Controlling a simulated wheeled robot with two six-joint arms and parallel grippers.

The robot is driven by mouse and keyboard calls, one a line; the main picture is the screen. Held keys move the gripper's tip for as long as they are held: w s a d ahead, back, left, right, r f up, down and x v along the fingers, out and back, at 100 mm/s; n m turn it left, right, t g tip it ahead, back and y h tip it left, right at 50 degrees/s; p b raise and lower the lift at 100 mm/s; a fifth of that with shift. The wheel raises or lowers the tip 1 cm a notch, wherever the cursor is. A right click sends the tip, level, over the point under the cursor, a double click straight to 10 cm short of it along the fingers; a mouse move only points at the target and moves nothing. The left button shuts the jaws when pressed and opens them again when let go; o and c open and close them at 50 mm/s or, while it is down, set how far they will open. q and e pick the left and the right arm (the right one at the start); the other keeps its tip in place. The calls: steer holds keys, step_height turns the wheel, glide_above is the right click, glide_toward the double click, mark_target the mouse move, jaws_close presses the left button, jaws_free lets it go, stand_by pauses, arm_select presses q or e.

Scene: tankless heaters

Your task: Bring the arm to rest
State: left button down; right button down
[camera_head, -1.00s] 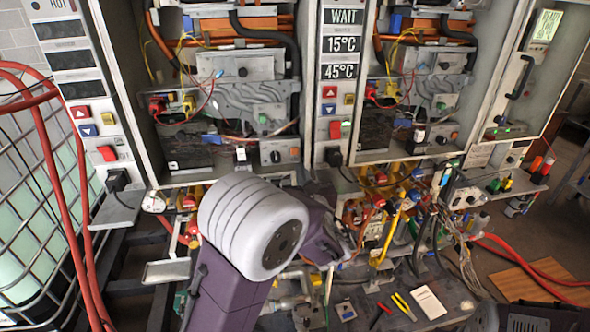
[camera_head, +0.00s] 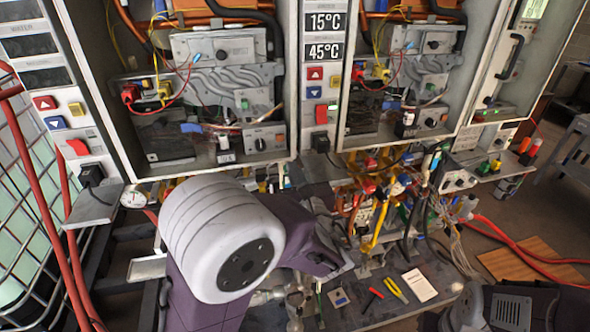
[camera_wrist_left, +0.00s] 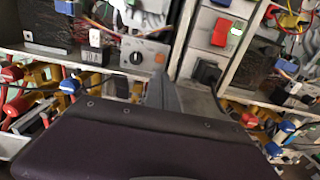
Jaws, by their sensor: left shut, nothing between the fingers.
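My left arm rises from the bottom of the head view, with a purple link and a large white ribbed joint. Its left gripper (camera_head: 340,266) is partly hidden behind that joint, in front of the heater cabinets above the workbench. In the left wrist view the dark purple gripper body fills the bottom, and the grey fingers (camera_wrist_left: 166,92) are together with nothing seen between them. The fingers point toward the cabinet fronts; I cannot tell whether they touch anything. My right gripper is not in view.
Two open heater cabinets (camera_head: 293,120) with wires stand ahead, with valves and pipes beneath. A bench (camera_head: 385,318) holds red and yellow-handled tools (camera_head: 386,290) and a white card (camera_head: 419,285). A caged tank (camera_head: 25,225) and red hoses stand left. Floor shows at right.

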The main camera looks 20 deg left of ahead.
arm_select(q)
steer(key=s+a+f+n+g, duration=0.5)
steer(key=s+f+n+g, duration=0.1)
steer(key=s+f, duration=0.15)
steer(key=s+a+f+n+g, duration=0.4)
steer(key=s+f+n+g, duration=0.2)
steer(key=s+f, duration=0.15)
steer(key=s+d+f+n+g+h, duration=0.3)
steer(key=s+d+f+n+h, duration=0.25)
steer(key=f+n, duration=0.3)
steer(key=d+n+h, duration=0.1)
steer(key=n, duration=0.2)
steer(key=d+n+h, duration=0.2)
steer(key=n, duration=0.1)
steer(key=d+n+t+h+b, duration=0.1)
steer(key=d+n, duration=0.1)
steer(key=n, duration=0.1)
steer(key=shift+w+d+f+h, duration=0.15)
steer(key=shift+w+f+h, duration=0.2)
steer(key=shift+w, duration=0.05)
